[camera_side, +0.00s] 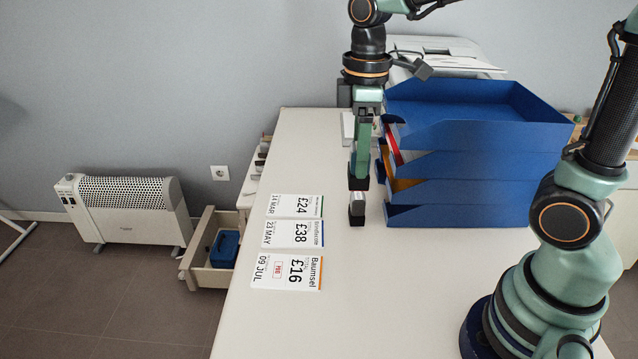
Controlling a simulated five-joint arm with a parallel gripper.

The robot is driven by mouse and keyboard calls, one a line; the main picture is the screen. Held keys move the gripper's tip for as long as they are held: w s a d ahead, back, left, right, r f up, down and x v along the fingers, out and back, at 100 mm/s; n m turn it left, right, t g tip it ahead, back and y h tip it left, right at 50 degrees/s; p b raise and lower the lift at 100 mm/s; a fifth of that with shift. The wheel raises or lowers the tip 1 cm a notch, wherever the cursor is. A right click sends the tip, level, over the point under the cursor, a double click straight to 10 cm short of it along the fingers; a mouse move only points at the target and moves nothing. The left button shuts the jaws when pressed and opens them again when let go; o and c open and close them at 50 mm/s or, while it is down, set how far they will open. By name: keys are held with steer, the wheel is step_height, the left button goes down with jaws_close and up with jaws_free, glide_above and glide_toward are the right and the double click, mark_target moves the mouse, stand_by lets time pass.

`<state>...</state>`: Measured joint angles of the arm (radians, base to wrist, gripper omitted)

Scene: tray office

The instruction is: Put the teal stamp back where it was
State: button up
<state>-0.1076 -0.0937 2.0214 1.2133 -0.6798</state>
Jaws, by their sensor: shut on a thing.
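My gripper (360,172) points down over the table, just left of the blue tray stack. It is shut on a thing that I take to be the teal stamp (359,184). Only its dark, reddish lower end shows clearly below the jaws; its teal part is hard to tell from my green fingers. A small black block with a silver-grey upper part (357,209) stands on the table right below the jaws. I cannot tell whether it touches the held thing.
The blue letter trays (470,165) rise close on the right, with papers inside. Three price cards (287,272) lie at the table's left edge. A printer (445,52) stands behind. The table's front middle is clear. An open drawer (208,275) and a heater (125,208) are left of it.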

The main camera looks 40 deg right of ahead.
steer(key=f, duration=0.6)
steer(key=s+d+f, duration=0.1)
steer(key=f, duration=1.2)
steer(key=shift+s+d, duration=0.2)
steer(key=shift+s, duration=0.1)
steer(key=shift+f, duration=0.15)
steer(key=o, duration=1)
steer(key=shift+o, duration=0.2)
